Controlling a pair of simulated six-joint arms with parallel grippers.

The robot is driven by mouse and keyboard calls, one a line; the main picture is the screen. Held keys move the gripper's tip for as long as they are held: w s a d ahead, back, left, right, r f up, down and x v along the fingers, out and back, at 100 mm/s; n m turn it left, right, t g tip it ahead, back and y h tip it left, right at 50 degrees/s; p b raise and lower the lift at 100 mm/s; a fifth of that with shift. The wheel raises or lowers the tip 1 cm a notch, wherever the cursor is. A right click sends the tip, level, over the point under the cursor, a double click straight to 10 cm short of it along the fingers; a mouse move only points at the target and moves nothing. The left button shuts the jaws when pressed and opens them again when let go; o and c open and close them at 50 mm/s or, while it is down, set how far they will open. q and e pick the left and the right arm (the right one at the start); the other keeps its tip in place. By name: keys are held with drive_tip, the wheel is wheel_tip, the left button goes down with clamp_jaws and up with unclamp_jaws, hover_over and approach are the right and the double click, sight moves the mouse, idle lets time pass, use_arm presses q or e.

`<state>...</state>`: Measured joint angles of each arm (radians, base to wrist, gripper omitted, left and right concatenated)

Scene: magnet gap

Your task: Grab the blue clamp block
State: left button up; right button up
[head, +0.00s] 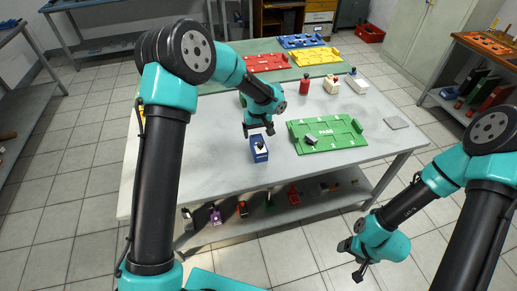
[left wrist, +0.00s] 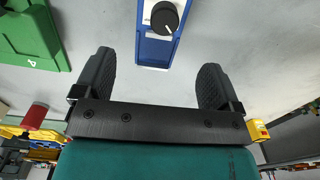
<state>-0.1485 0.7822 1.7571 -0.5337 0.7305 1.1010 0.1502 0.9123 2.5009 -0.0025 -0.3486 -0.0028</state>
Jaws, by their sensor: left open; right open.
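The blue clamp block (head: 259,153) stands on the pale table near its front edge in the head view. It has a white top face with a black knob. In the left wrist view the blue clamp block (left wrist: 155,52) is at the top, partly cut off by the frame edge. My left gripper (head: 258,130) is just above and behind the block, open, with nothing between its fingers. Its two fingers also show in the left wrist view (left wrist: 153,85), wide apart, with the block beyond them. My right gripper (head: 353,261) is open and empty, off the table at the lower right.
A green tray marked PASS (head: 340,146) lies right of the block with a small dark part on it. A red bottle-like object (head: 304,86) and white blocks (head: 331,84) stand behind it. Red (head: 266,62), yellow (head: 314,56) and blue trays (head: 301,41) lie at the back.

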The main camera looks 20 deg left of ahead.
sight(259, 148)
use_arm(q)
drive_tip(key=shift+f, duration=1.2)
drive_tip(key=shift+f, duration=0.1)
drive_tip(key=shift+d+f, duration=0.1)
drive_tip(key=shift+f, duration=2.4)
drive_tip(key=shift+c, duration=0.3)
drive_tip(key=c, duration=1.1)
